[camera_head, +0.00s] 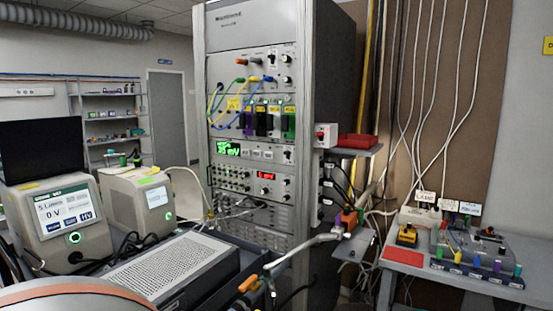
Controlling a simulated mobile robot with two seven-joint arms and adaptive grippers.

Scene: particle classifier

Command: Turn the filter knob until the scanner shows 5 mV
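The tall grey instrument rack (299,90) stands in the middle of the head view. A green lit display (228,148) on its middle panel shows a value in mV; the digits are too small to read surely. A dark knob (288,156) sits at the right end of that panel. More knobs (287,58) sit on the panel near the top. I cannot tell which knob is the filter knob. A red lit display (266,176) is lower down. Neither of my grippers is in view.
A screen unit (62,215) and a second unit (145,200) stand at left, behind a perforated grey box (172,264). A red tray (357,141) sits on a shelf right of the rack. A side table (455,290) with devices is at right. Cables hang around.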

